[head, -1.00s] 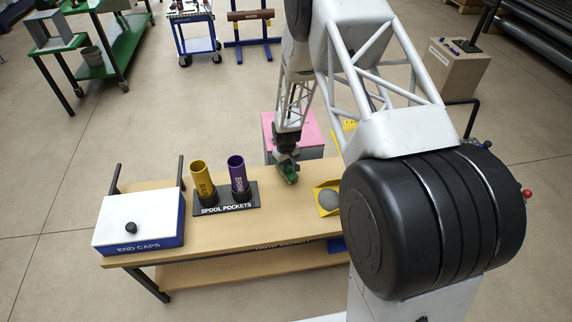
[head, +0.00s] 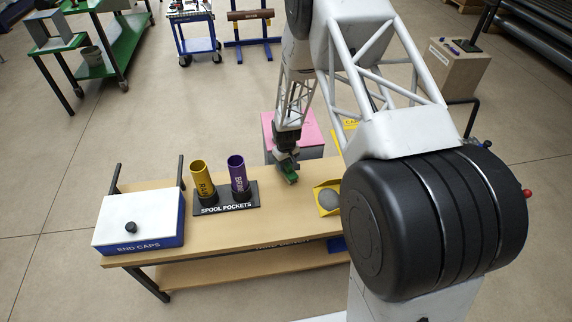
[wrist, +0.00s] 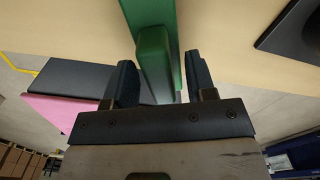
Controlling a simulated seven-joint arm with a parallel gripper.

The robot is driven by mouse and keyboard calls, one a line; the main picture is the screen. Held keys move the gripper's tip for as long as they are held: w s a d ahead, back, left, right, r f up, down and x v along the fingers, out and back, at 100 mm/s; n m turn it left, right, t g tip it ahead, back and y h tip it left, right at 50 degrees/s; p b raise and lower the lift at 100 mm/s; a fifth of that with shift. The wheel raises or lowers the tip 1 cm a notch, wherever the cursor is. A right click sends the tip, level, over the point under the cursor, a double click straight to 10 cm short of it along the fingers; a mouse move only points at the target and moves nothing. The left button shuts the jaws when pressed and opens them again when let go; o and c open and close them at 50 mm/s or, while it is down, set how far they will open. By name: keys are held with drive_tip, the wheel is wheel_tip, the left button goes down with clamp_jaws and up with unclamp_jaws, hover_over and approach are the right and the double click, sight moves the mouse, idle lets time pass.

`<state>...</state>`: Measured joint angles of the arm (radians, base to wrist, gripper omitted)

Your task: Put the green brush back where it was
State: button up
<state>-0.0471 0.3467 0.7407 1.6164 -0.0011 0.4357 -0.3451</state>
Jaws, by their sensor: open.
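The green brush (head: 291,175) is at the wooden bench's back edge, right of the spool pockets. My gripper (head: 288,163) is right above it, pointing down. In the wrist view the green brush (wrist: 155,48) runs up from between the two dark fingers of my gripper (wrist: 161,76). The fingers are apart, one on each side of the brush, with a gap showing on the left.
The spool pockets block (head: 226,207) holds a yellow tube (head: 200,178) and a purple tube (head: 238,175). A white END CAPS box (head: 140,218) stands at the bench's left end. A yellow tray (head: 328,209) with a grey round thing is right of the brush. A pink-topped box (head: 312,131) stands behind.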

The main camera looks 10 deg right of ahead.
wheel_tip(320, 180, up, 12)
drive_tip(key=shift+f, duration=0.25)
idle(0.3)
drive_tip(key=shift+r, duration=0.1)
idle(0.5)
drive_tip(key=s+d+r+m, duration=0.1)
drive_tip(key=s+r, duration=0.5)
drive_tip(key=r, duration=0.4)
drive_tip(key=s+d+r+m+t, duration=0.1)
drive_tip(key=s+r, duration=0.5)
drive_tip(key=r, duration=0.3)
drive_tip(key=s+d+r, duration=0.1)
drive_tip(key=s+r, duration=0.5)
drive_tip(key=r, duration=0.4)
drive_tip(key=s+r+m, duration=0.1)
drive_tip(key=s+r, duration=0.2)
drive_tip(key=s, duration=0.6)
drive_tip(key=s+r+m+t, duration=0.1)
drive_tip(key=s+r, duration=0.2)
drive_tip(key=s, duration=0.6)
drive_tip(key=s+r, duration=0.3)
drive_tip(key=s, duration=0.6)
drive_tip(key=shift+d+r+m+t, duration=0.3)
drive_tip(key=shift+d+r+m, duration=0.1)
drive_tip(key=shift+d, duration=0.05)
